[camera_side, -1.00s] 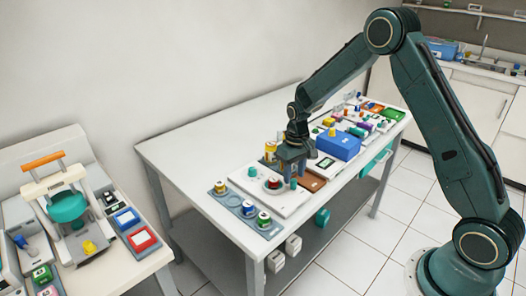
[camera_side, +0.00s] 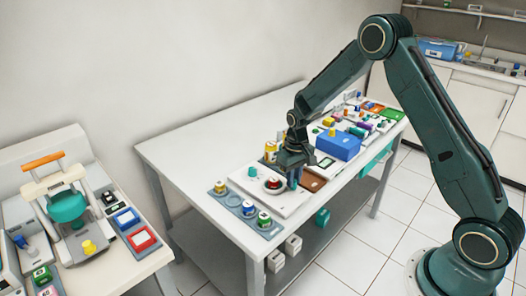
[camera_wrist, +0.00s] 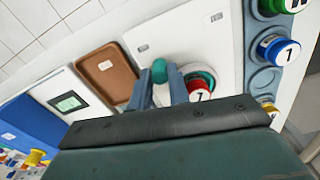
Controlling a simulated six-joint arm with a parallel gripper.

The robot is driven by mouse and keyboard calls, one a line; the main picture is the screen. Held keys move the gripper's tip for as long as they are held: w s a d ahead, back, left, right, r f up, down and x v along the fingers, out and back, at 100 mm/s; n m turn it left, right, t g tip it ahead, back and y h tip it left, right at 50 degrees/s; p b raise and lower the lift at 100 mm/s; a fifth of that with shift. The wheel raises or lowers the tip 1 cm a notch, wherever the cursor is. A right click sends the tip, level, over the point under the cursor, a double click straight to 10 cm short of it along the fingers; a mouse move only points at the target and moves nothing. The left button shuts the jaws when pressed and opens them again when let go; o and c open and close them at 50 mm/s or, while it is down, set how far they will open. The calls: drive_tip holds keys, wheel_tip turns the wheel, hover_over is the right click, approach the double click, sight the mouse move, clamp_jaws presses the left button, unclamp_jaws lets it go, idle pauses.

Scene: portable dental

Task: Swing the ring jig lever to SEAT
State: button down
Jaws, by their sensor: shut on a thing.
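The ring jig (camera_wrist: 222,40) is a white plate on the table; it also shows in the side view (camera_side: 288,206). A red-banded jar with a white top (camera_wrist: 200,90) sits in a round holder on the plate. The lever's teal knob (camera_wrist: 159,70) stands beside that jar. My gripper (camera_wrist: 162,82) is down at the plate with its two fingers around the knob, shut on it. In the side view my gripper (camera_side: 293,182) hides most of the knob. The SEAT marking cannot be read.
A grey rack (camera_side: 247,209) with several capped jars lies along the plate's near side. A brown tray (camera_wrist: 107,72), a small device with a screen (camera_wrist: 68,102) and a blue box (camera_side: 338,145) are on the other side. The table's rear left is bare.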

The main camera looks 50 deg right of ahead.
sight(278, 201)
drive_tip(key=shift+s+a+m, duration=0.1)
drive_tip(key=shift+a+m, duration=0.1)
drive_tip(key=shift+m, duration=0.1)
drive_tip(key=m, duration=0.1)
drive_tip(key=a+m, duration=0.1)
drive_tip(key=m, duration=0.1)
drive_tip(key=shift+s+a, duration=0.3)
drive_tip(key=shift+s, duration=0.05)
drive_tip(key=a+m, duration=0.1)
drive_tip(key=m, duration=0.2)
drive_tip(key=shift+s+a, duration=0.1)
drive_tip(key=shift+a, duration=0.1)
drive_tip(key=a+m, duration=0.1)
drive_tip(key=m, duration=0.1)
drive_tip(key=a+m, duration=0.1)
drive_tip(key=m, duration=0.1)
drive_tip(key=shift+w+a, duration=0.15)
drive_tip(key=shift+w, duration=0.05)
drive_tip(key=shift+w+a+m, duration=0.2)
drive_tip(key=shift+a+m, duration=0.15)
drive_tip(key=shift+m, duration=0.55)
drive_tip(key=shift+w+a+m, duration=0.2)
drive_tip(key=shift+a+m, duration=0.15)
drive_tip(key=shift+m, duration=0.55)
drive_tip(key=c, duration=1.3)
unclamp_jaws()
drive_tip(key=shift+r, duration=0.1)
